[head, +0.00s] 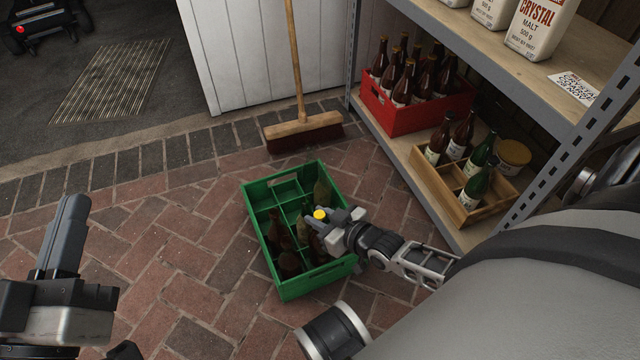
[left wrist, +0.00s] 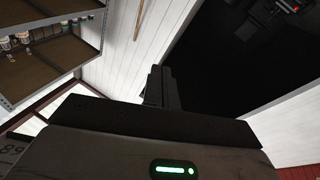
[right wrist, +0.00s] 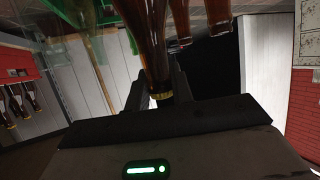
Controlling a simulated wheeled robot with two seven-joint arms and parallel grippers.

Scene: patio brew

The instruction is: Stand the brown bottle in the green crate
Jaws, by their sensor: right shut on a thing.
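The green crate (head: 320,284) stands on the brick paving and is divided into compartments. Several brown bottles stand in it, and some compartments at its far left look empty. My right gripper (head: 334,218) is over the crate's right side, shut on the neck of a brown bottle with a yellow cap (head: 320,214). In the right wrist view the held brown bottle (right wrist: 154,45) runs between the fingers, with other bottles close beside it. How deep its base sits in a compartment is hidden. My left gripper (head: 70,215) is shut and empty, well left of the crate.
A shelf unit at the right holds a red crate of bottles (head: 420,114), a wooden crate (head: 470,212) with bottles and malt bags (head: 540,25). A broom (head: 303,132) stands behind the green crate. The paving left of the crate is clear.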

